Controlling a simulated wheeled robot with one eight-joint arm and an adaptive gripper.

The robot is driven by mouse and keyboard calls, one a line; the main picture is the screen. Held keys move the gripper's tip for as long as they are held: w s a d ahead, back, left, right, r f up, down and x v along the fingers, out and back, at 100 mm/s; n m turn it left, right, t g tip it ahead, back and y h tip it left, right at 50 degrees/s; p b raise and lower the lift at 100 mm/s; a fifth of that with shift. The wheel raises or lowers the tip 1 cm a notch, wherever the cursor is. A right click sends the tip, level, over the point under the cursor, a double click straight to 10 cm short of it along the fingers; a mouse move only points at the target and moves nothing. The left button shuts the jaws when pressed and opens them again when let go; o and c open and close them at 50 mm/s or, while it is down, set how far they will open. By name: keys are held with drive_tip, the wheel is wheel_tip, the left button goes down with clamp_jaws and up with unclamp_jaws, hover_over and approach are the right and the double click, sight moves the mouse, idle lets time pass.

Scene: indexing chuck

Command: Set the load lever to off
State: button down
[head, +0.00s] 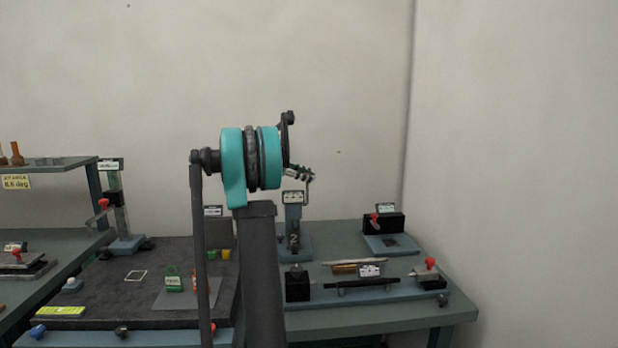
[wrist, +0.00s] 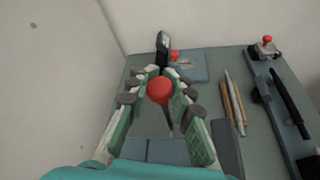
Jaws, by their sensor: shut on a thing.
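The lever's red ball knob (wrist: 159,91) sits between the two fingers of my gripper (wrist: 161,77) in the wrist view, with its dark stem (wrist: 169,121) running down below. My gripper is shut on this knob. In the head view my gripper (head: 300,173) is just above a blue-grey upright stand (head: 293,222) that bears a small label and a figure 2. A thin bent rod (head: 308,192) shows beside the stand's top. The fingers hide the knob in the head view. The label's words are too small to read.
A black box with a red handle (head: 383,222) stands behind to the right. A red-knobbed fixture (head: 430,268) and a long dark bar (head: 362,284) lie on the right bench. Slim rods (wrist: 235,103) lie beside my gripper. A dark-topped bench with blocks (head: 130,290) is at left.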

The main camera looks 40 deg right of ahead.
drive_tip(key=shift+w, duration=0.2)
drive_tip(key=c, duration=1.5)
unclamp_jaws()
drive_tip(key=shift+a, duration=0.1)
drive_tip(key=shift+o, duration=0.9)
drive_tip(key=v, duration=1.2)
drive_tip(key=shift+s, duration=0.1)
